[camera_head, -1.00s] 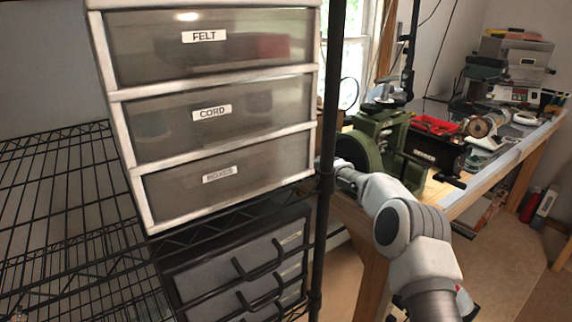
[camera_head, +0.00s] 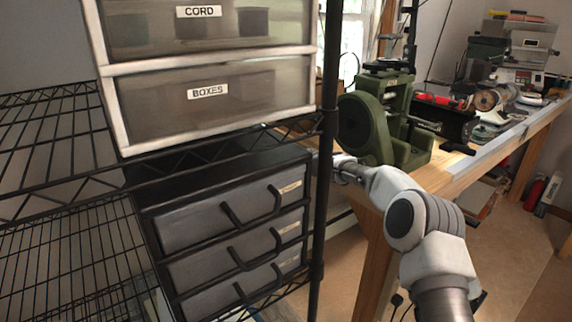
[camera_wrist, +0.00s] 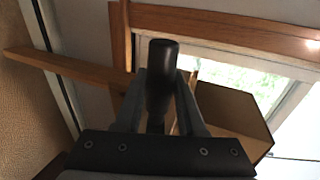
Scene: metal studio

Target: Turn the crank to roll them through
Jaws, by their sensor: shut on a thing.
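The green rolling mill (camera_head: 400,112) stands on the wooden bench in the head view, with a round green housing (camera_head: 362,125) on its left side. In the wrist view a dark cylindrical crank handle (camera_wrist: 162,62) stands between the two fingers of my gripper (camera_wrist: 160,85). The fingers are shut on it, one at each side. In the head view my arm reaches from the lower right to the mill's lower left. The black rack post and the mill hide the gripper's tips and the crank there. Nothing between the rollers can be made out.
A black wire rack (camera_head: 75,165) with a drawer unit (camera_head: 215,95) and dark drawers (camera_head: 230,230) fills the left, its post close to my gripper. The wooden bench (camera_head: 465,165) runs back right with tools on it.

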